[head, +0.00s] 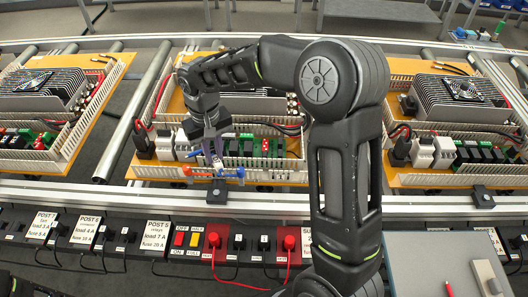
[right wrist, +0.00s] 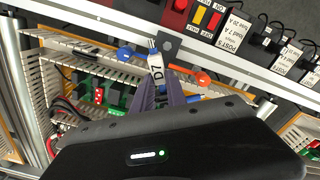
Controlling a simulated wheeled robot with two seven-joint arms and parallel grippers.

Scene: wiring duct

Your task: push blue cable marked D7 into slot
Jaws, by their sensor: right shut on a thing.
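My right gripper (head: 214,158) reaches down over the front edge of the middle board. It is shut on the blue cable (head: 228,173), just above the front wiring duct (head: 275,175). In the right wrist view, the cable's white marker (right wrist: 156,66) reads D7 and stands out past the tips of my right gripper (right wrist: 168,78). A blue end piece (right wrist: 125,52) shows on one side of the marker and an orange piece (right wrist: 202,78) on the other. The fingers hide part of the cable, and I cannot tell whether it is inside a slot. My left gripper is not in view.
The middle board carries green terminal blocks (head: 247,147) and a red part (head: 265,146) just behind the front duct. Similar boards (head: 460,100) stand at left and right. A panel with switches and red plugs (head: 290,242) runs along the front.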

